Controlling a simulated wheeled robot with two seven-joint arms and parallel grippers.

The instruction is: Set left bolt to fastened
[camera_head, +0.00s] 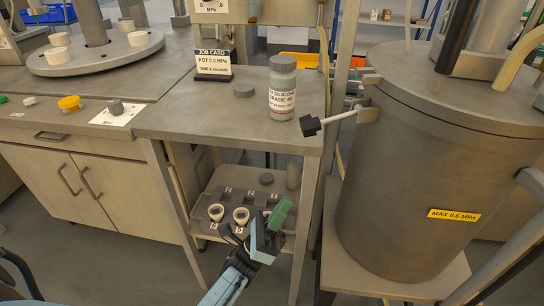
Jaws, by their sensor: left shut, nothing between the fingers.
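The left bolt (335,120) is a pale rod with a black knob (311,125) at its free end. It sticks out to the left from a bracket (367,114) on the side of the large grey pot (385,185), swung away from the lid (450,80). My left gripper (272,231) is shut and empty, low in front of the lower shelf. It is well below the black knob and apart from it. A green piece shows at its tip; I cannot tell exactly what it is. My right gripper is not in view.
A grey labelled jar (282,92) stands on the bench (200,118) just left of the knob, beside a job card (213,63). A vertical post (337,100) stands close behind the bolt. Open floor lies at front left.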

